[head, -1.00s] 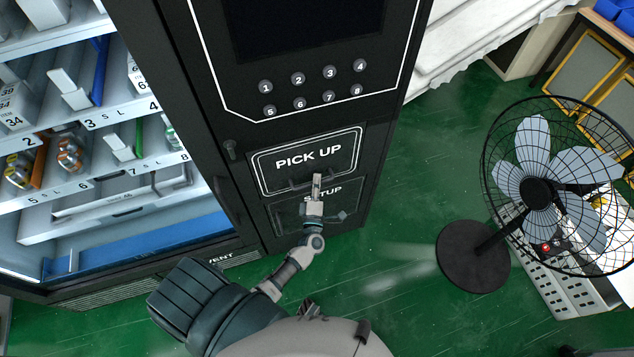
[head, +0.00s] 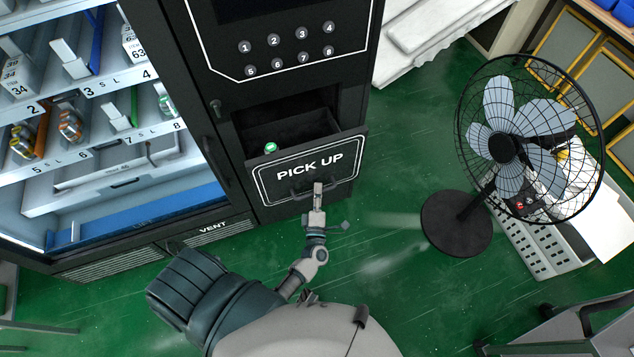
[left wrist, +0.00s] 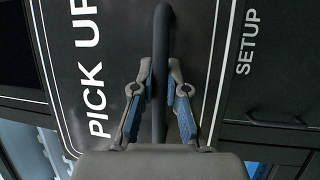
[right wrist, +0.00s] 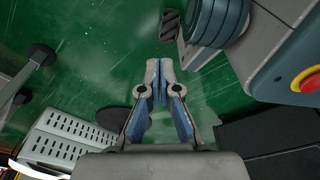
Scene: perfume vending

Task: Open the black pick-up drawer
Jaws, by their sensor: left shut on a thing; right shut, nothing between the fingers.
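The black pick-up drawer (head: 262,180) is pulled out of the machine, its front standing clear of the body and its dark inside showing. A small item with a green and white top (head: 270,148) shows inside at the left. My left gripper (head: 318,186) is at the drawer's handle (head: 296,192). In the left wrist view its fingers (left wrist: 160,85) are shut on the dark handle bar (left wrist: 161,40), beside the PICK UP lettering. My right gripper shows only in the right wrist view (right wrist: 159,72), shut and empty above the green floor.
The vending machine's lit shelves (head: 110,165) are at the left, and its number keypad (head: 290,50) is above the drawer. A black standing fan (head: 505,150) is at the right. Green floor (head: 390,200) lies open between machine and fan.

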